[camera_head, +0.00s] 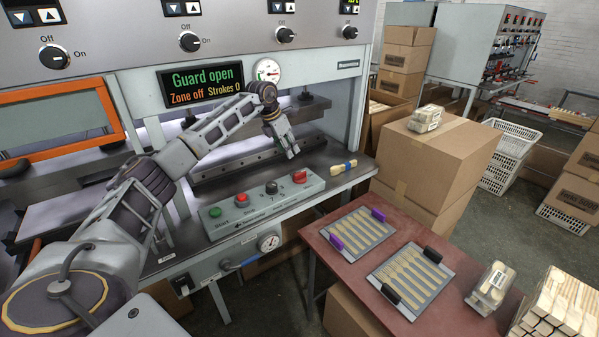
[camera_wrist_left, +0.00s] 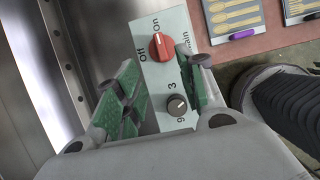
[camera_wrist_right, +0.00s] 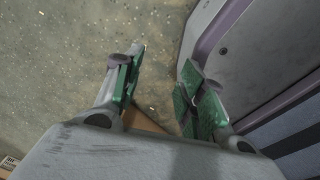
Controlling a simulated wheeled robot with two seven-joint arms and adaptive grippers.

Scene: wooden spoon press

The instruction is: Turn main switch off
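The main switch is a red rotary knob (camera_head: 299,176) at the right end of the grey control box (camera_head: 246,213). In the left wrist view the red knob (camera_wrist_left: 161,46) has "Off" and "On" labels beside it, and its ridge seems turned toward "On". My left gripper (camera_head: 291,146) is above the box, pointing down. In its wrist view the left gripper (camera_wrist_left: 161,70) is open and empty, with the red knob showing between and beyond the green finger pads, apart from them. My right gripper (camera_wrist_right: 163,65) is open and empty over the floor; the head view does not show it.
A black knob (camera_head: 299,177), red button (camera_head: 241,199) and green button (camera_head: 215,212) share the box. A tied spoon bundle (camera_head: 344,166) lies right of it. The display (camera_head: 203,82) reads "Guard open". A red table (camera_head: 407,230) with spoon trays stands to the right.

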